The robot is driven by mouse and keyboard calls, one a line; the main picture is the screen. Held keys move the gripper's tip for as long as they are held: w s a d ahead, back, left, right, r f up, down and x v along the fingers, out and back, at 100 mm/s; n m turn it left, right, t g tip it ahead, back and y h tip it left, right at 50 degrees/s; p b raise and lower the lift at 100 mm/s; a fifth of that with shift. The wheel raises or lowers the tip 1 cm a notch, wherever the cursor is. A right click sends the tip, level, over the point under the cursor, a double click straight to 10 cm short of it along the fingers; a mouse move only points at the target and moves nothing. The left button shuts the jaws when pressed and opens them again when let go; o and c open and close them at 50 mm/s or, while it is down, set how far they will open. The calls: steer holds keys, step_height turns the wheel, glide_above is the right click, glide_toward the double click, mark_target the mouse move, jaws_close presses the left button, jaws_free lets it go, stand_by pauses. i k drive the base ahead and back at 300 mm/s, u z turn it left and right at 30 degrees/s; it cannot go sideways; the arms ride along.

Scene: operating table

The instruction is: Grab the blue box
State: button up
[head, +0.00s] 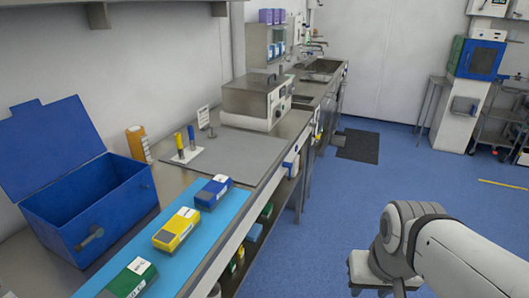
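A small blue box (213,191) with a white and yellow label lies on the light blue mat (223,218) along the front edge of the steel counter. It is the farthest of three similar boxes in a row. A much larger open blue bin (95,208) with its lid raised stands at the left. My arm shows at the lower right, over the floor and well apart from the counter. I cannot make out my gripper's fingers in this view.
A yellow box (176,229) and a green box (130,279) lie nearer on the mat. Behind are an orange container (138,143), a small stand with upright yellow and blue items (186,146), and a steel bath (257,101). The blue floor (320,215) beside the counter is clear.

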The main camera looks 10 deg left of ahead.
mark_target(207, 199)
steer(key=u, duration=0.05)
steer(key=i, duration=1.4)
steer(key=u, duration=0.65)
steer(key=k, duration=0.9)
steer(key=u, duration=0.15)
steer(key=i, duration=0.95)
steer(key=z, duration=0.05)
